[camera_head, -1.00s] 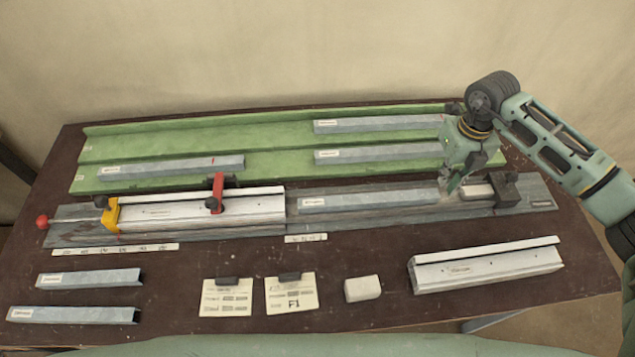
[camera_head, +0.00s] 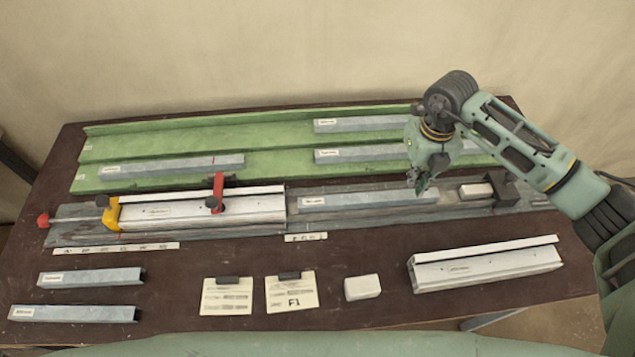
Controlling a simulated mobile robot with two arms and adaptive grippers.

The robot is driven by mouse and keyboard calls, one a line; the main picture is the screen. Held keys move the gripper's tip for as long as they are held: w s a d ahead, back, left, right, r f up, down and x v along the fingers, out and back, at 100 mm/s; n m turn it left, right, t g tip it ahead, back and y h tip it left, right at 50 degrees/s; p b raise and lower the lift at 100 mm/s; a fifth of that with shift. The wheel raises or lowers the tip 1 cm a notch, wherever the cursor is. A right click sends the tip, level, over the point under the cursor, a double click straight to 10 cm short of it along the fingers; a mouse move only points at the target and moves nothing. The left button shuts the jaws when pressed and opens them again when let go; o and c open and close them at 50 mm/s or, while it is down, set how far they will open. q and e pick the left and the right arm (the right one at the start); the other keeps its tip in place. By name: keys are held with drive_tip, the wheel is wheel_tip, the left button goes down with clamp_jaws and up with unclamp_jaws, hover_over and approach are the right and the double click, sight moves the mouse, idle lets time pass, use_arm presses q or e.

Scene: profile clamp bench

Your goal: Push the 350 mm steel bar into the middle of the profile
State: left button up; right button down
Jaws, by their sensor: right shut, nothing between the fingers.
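A grey steel bar (camera_head: 360,199) with a label near its left end lies lengthwise on the grey bench fixture (camera_head: 470,210). Its left end is close to the right end of the white profile (camera_head: 250,206); I cannot tell if they touch. The profile lies in the fixture's left half, under a red clamp (camera_head: 217,190) and beside a yellow stop (camera_head: 112,213). My right gripper (camera_head: 421,188) is shut and empty, pointing down over or just behind the bar's right end. I cannot tell if it touches the bar. My left gripper is not in view.
A green tray (camera_head: 130,150) with several grey bars stands behind. A white block (camera_head: 475,191) and dark end stop (camera_head: 505,188) are at the fixture's right. In front lie two bars, two cards, a pale block (camera_head: 362,287) and a spare white profile (camera_head: 485,266).

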drive_tip(key=shift+s+a+b, duration=0.2)
drive_tip(key=shift+a+b, duration=0.05)
drive_tip(key=shift+a, duration=2.45)
drive_tip(key=shift+s+a+b, duration=0.2)
drive_tip(key=shift+a, duration=2.5)
drive_tip(key=shift+s+a+b, duration=0.15)
drive_tip(key=shift+a+b, duration=0.25)
drive_tip(key=shift+a, duration=1.5)
drive_tip(key=shift+s+a+b, duration=0.2)
drive_tip(key=shift+a+b, duration=0.2)
drive_tip(key=shift+a, duration=1.5)
drive_tip(key=shift+s+a+b, duration=0.15)
drive_tip(key=shift+a+b, duration=0.25)
drive_tip(key=shift+a, duration=1.5)
drive_tip(key=shift+w+d, duration=0.1)
drive_tip(key=shift+d, duration=0.65)
drive_tip(key=shift+r, duration=0.15)
wheel_tip(320, 180, up, 7)
drive_tip(key=p, duration=0.3)
